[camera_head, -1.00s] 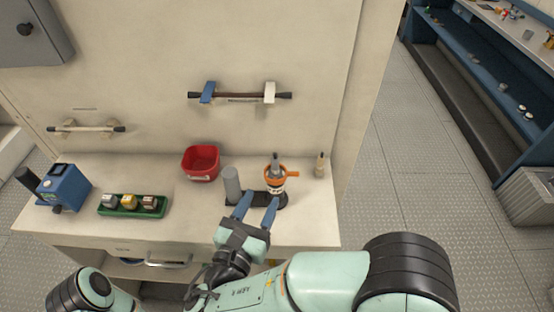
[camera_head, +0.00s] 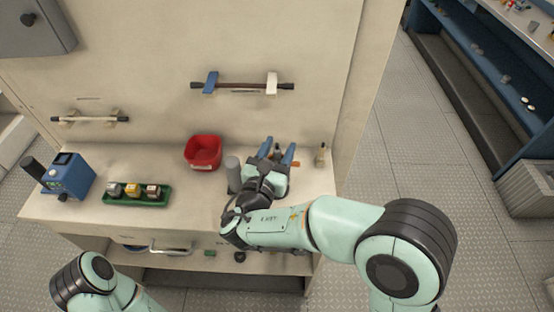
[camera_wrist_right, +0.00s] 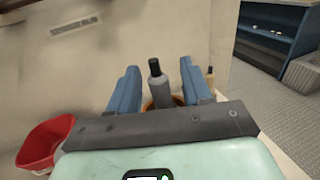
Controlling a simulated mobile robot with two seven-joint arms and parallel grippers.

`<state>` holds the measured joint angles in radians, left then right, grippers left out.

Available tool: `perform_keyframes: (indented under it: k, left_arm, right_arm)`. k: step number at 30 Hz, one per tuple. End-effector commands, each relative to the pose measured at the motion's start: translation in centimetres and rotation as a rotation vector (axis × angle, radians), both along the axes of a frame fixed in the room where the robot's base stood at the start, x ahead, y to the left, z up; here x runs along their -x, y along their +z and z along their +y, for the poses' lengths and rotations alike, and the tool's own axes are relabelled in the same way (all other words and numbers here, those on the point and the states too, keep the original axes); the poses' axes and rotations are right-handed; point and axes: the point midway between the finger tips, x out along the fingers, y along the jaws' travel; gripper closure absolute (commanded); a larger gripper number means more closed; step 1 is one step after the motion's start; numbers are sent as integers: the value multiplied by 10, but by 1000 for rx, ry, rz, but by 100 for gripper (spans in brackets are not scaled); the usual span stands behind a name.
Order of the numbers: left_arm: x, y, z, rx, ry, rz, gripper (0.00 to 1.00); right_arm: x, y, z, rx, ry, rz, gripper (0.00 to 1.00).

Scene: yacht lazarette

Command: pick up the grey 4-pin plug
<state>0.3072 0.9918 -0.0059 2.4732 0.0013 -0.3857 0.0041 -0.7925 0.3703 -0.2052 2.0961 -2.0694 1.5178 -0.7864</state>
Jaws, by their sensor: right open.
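A grey plug-like piece with a dark tip (camera_head: 277,150) stands in an orange-rimmed holder, whose orange handle (camera_head: 295,163) shows beside my right gripper. I cannot make out pins on either. The orange rim (camera_wrist_right: 150,104) shows below them. My right gripper (camera_head: 279,152) is open, its blue fingers on either side of the dark-topped piece; contact cannot be told. My left gripper is out of view.
A grey cylinder (camera_head: 233,174) stands just left of my right gripper. A red bin (camera_head: 203,153), a green tray (camera_head: 137,202) with several small pieces and a blue device (camera_head: 70,176) are further left. A small bottle (camera_head: 320,155) stands at right. The wall is behind.

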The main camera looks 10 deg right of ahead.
Motion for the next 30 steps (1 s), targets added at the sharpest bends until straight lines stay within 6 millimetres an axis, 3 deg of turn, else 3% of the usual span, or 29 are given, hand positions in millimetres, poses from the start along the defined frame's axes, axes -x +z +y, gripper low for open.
perform_keyframes:
  k: [9, 10, 14, 25, 30]
  left_arm:
    - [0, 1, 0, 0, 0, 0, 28]
    - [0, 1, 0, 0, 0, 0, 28]
    - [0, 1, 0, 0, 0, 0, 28]
    - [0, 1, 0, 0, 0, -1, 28]
    - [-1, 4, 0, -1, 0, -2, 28]
  right_arm:
    - [-7, -1, -5, -1, 1, 1, 51]
    - [-7, -1, -5, -1, 1, 1, 58]
    - [-7, -1, -5, -1, 1, 1, 100]
    - [-7, 2, -5, -1, 1, -1, 100]
    - [-7, 16, -5, -2, 1, -4, 100]
